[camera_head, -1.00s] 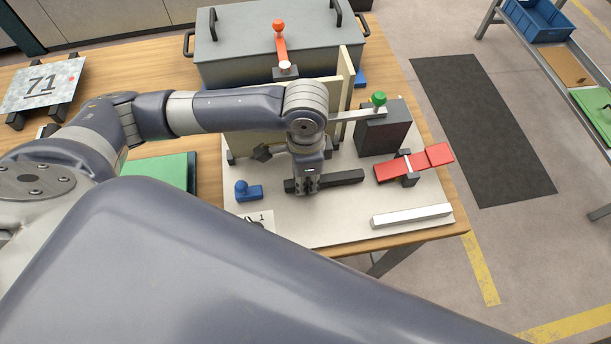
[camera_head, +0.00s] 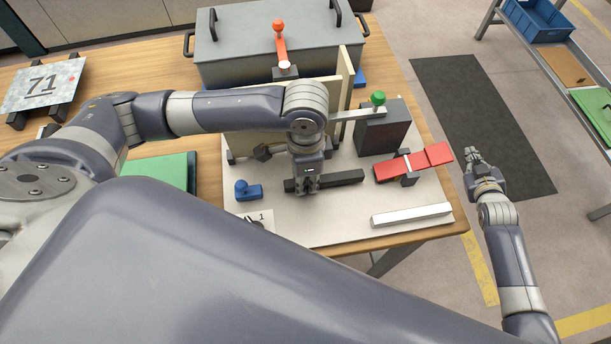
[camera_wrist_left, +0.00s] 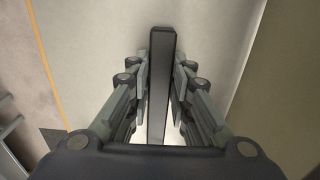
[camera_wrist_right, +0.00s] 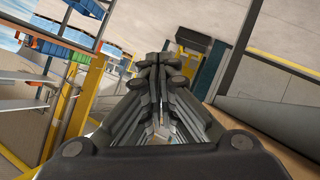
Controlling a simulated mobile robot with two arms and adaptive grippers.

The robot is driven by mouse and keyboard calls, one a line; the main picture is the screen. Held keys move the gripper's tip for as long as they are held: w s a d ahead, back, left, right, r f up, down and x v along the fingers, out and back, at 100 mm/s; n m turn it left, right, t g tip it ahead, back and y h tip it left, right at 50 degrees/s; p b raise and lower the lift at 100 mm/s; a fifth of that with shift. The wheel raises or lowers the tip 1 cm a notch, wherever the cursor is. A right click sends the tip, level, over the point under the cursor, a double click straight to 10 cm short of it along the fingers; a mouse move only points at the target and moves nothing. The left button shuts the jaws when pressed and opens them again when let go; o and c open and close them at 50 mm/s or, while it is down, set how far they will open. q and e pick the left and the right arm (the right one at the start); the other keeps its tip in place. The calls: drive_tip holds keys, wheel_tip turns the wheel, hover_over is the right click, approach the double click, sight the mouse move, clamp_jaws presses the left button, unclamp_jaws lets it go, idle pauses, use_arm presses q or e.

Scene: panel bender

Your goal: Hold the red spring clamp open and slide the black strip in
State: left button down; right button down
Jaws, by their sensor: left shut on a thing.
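The black strip (camera_head: 345,178) is at the middle of the pale board, its length running left to right. My left gripper (camera_head: 305,188) is shut on it from above. The left wrist view shows the strip (camera_wrist_left: 160,70) between both fingers. I cannot tell whether it touches the board. The red spring clamp (camera_head: 438,154) is at the board's right side, on a small dark block, right of the strip and apart from it. My right gripper (camera_head: 472,158) is right of the clamp, beyond the table edge; its fingers look together and empty in the right wrist view (camera_wrist_right: 164,62).
A dark block (camera_head: 382,135) with a green-knobbed lever stands behind the clamp. A white bar (camera_head: 411,215) lies in front. A blue clamp (camera_head: 249,191) sits to the left. A grey box (camera_head: 255,45) and upright cream panels (camera_head: 345,75) stand behind.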

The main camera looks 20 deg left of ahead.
use_arm(q)
drive_tip(key=shift+w+a, duration=0.1)
drive_tip(key=shift+w, duration=0.05)
use_arm(e)
drive_tip(key=w+a+r+m+g+y, duration=0.1)
drive_tip(key=w+a+r+g, duration=0.25)
drive_tip(key=a+r, duration=0.45)
wheel_tip(320, 180, up, 15)
drive_tip(key=g+h, duration=0.4)
drive_tip(key=g, duration=0.5)
hover_over(439, 153)
drive_tip(key=shift+w+f, duration=0.1)
drive_tip(key=shift+f, duration=3)
drive_tip(key=shift+f, duration=0.1)
